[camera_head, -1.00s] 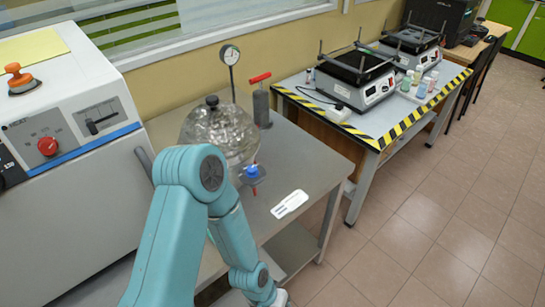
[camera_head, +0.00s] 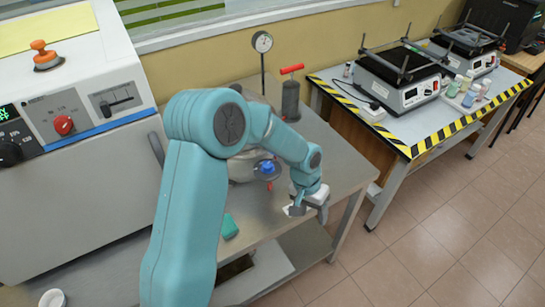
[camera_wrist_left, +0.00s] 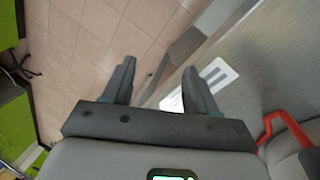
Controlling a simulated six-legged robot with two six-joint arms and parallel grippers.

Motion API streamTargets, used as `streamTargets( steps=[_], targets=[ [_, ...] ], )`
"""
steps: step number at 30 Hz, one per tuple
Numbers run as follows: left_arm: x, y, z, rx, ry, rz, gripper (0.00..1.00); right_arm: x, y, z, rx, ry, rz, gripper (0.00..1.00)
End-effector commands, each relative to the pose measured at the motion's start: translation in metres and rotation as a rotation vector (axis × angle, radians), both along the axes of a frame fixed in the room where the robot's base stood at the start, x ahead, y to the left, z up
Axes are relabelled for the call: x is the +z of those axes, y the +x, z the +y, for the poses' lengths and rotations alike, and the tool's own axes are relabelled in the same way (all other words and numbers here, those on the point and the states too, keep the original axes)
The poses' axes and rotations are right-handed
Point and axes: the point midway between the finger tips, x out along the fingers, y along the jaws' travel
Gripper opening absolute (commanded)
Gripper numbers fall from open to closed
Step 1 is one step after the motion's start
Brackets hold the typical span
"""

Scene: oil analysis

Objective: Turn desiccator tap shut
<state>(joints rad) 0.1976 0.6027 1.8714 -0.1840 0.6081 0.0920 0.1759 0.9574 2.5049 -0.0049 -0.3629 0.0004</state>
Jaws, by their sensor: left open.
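The glass desiccator (camera_head: 243,165) stands on the grey metal table, mostly hidden behind my left arm in the head view. Its blue tap (camera_head: 266,168) shows on its right side, just beside my forearm. My left gripper (camera_head: 297,210) is over the table's right part, to the right of and nearer than the tap, apart from it. In the left wrist view my left gripper (camera_wrist_left: 160,82) has its two fingers spread with nothing between them. The tap cannot be made out in that view. My right gripper does not show.
A pump with a red handle (camera_head: 291,69) and a gauge (camera_head: 262,42) stand behind the desiccator. A white label (camera_wrist_left: 210,84) lies on the table. A grey machine (camera_head: 75,190) is at left. A hotplate (camera_head: 400,80) stands on the striped table.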

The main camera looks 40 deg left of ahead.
Motion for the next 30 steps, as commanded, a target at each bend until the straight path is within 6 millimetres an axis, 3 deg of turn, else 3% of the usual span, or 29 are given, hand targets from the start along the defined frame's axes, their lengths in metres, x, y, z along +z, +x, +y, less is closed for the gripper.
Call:
streamTargets(
  steps=[3, 7, 12, 15, 18, 22, 30],
  targets=[
    [0.055, 0.019, 0.036, 0.026, 0.052, -0.005, 0.58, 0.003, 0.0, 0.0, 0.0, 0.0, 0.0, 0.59],
    [0.129, 0.025, 0.08, 0.074, 0.12, 0.006, 0.58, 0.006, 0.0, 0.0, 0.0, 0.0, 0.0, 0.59],
    [0.217, 0.01, 0.125, 0.154, 0.19, 0.036, 0.58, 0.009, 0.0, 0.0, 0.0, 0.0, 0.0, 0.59],
    [0.25, -0.002, 0.14, 0.194, 0.213, 0.053, 0.58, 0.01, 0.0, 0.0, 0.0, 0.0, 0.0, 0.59],
    [0.269, -0.011, 0.148, 0.216, 0.225, 0.064, 0.58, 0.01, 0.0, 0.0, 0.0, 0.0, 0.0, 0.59],
    [0.269, -0.014, 0.15, 0.223, 0.23, 0.074, 0.58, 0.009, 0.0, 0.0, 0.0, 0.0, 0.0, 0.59],
    [0.214, -0.015, 0.149, 0.222, 0.228, 0.077, 0.58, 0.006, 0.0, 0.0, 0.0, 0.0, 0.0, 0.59]
  ],
)
